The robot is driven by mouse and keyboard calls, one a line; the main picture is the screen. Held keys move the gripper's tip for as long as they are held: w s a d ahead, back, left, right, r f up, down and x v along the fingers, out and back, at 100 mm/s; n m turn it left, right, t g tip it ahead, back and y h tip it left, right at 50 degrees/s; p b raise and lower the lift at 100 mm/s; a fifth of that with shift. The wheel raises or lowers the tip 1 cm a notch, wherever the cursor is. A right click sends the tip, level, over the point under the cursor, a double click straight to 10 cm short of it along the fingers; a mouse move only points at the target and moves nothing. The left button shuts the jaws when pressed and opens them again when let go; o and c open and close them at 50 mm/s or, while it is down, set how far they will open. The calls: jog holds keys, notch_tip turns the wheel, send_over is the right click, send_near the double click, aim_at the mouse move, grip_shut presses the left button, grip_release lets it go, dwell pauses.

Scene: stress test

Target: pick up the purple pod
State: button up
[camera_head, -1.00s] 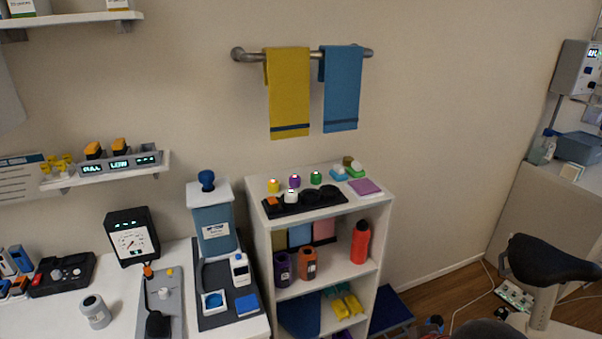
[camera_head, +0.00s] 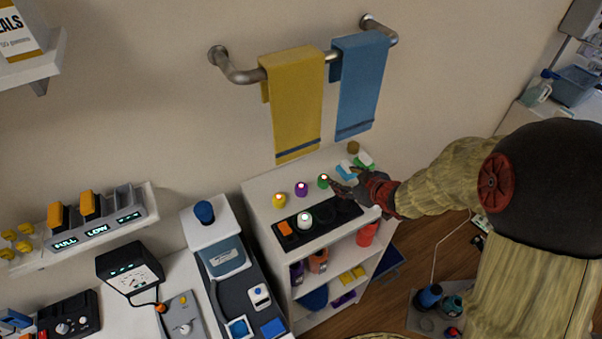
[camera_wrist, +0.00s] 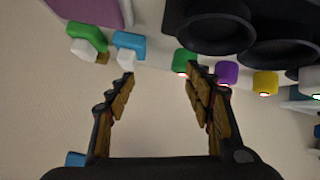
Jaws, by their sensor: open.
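The purple pod (camera_head: 301,189) stands on top of the white shelf unit, between a yellow pod (camera_head: 280,200) and a green pod (camera_head: 323,181). The purple pod (camera_wrist: 227,73) also shows in the wrist view, right of the right fingertip, with the green pod (camera_wrist: 184,60) closer to that finger. My gripper (camera_head: 340,182) is at the right part of the shelf top, just right of the green pod. In the wrist view my gripper (camera_wrist: 160,75) is open, with nothing between its fingers.
Blue and green-white blocks (camera_head: 345,170) stand near my gripper. Towels (camera_head: 293,110) hang on a wall rail above. The shelf top left of the yellow pod is bare.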

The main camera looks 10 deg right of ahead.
aim_at(305, 188)
jog(key=s+a+y+p, duration=0.1)
jog(key=a, duration=0.1)
jog(key=s+a+n+g+y+p, duration=0.1)
jog(key=s+a+y+p, duration=0.1)
jog(key=a, duration=0.1)
jog(key=s+a+f+y+p, duration=0.1)
jog(key=a+y+p, duration=0.1)
jog(key=shift+s+a+n, duration=0.15)
jog(key=shift+a+n, duration=0.1)
jog(key=shift+n, duration=0.15)
jog(key=shift+w+a+f+g+y, duration=0.3)
jog(key=shift+w+a+f, duration=0.3)
jog(key=shift+w+a, duration=0.2)
jog(key=x, duration=0.5)
jog(key=shift+w+r+p, duration=0.1)
jog(key=shift+w+p, duration=0.1)
jog(key=shift+p, duration=0.1)
jog(key=c, duration=0.3)
jog(key=c, duration=0.8)
